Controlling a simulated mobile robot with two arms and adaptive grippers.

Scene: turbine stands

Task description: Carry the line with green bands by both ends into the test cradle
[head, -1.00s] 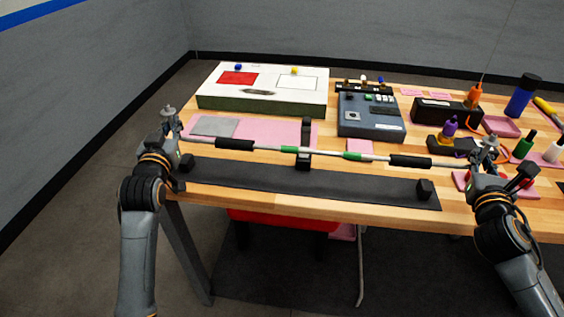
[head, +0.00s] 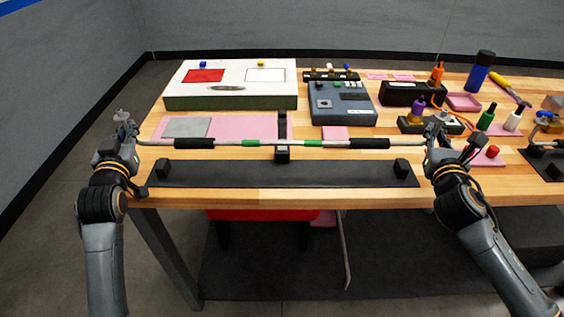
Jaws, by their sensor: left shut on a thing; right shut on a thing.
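The line with green bands (head: 312,143) is a thin silvery tube with black sleeves and two green bands. It runs nearly level across the head view, above the bench. My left gripper (head: 131,137) is shut on its left end. My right gripper (head: 430,139) is shut on its right end. A long black base plate (head: 230,174) with small black end blocks (head: 163,168) (head: 402,168) and a taller black post (head: 282,150) lies under the line; it looks like the test cradle. The line passes in front of the post; whether they touch I cannot tell.
Behind the line are a pink mat with a grey pad (head: 187,127), a white box with a red panel (head: 232,88) and a grey control box (head: 343,104). At right stand bottles (head: 487,117) and a red button (head: 492,151). The wooden front edge (head: 300,195) is clear.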

